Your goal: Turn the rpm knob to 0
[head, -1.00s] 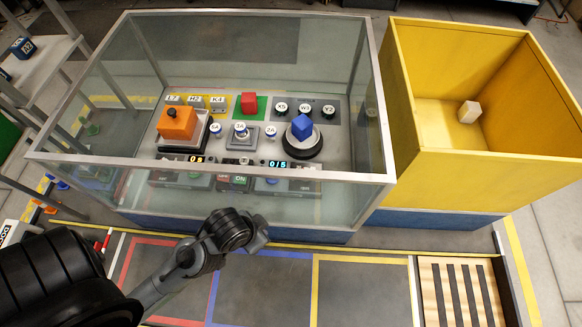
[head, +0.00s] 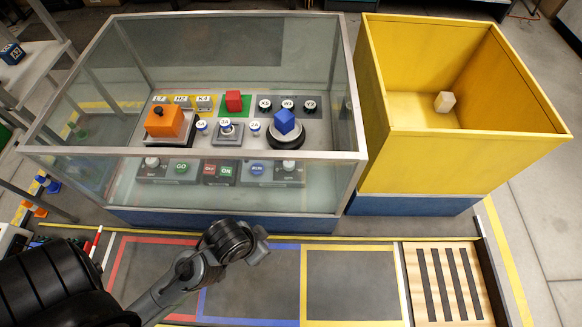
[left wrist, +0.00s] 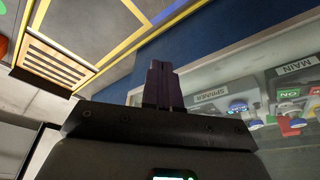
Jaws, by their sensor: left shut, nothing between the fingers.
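Below the glass case, a front row of controls shows a green GO button (head: 181,167), a blue RUN button (head: 257,169), a pale knob at the right (head: 288,166) and a pale knob at the left (head: 152,162). I cannot read which knob is rpm. My left gripper (head: 262,244) is in front of the case, low and apart from the controls. In the left wrist view its fingers (left wrist: 160,68) are together and empty. A SPINNER label (left wrist: 208,97) and blue button (left wrist: 238,107) are to their right there. My right gripper is out of view.
The glass case (head: 345,156) has a metal rim above the front controls. Inside are an orange block (head: 166,122), a red block (head: 233,100) and a blue block (head: 284,121). A yellow bin (head: 480,150) holding a white block (head: 444,102) is at the right.

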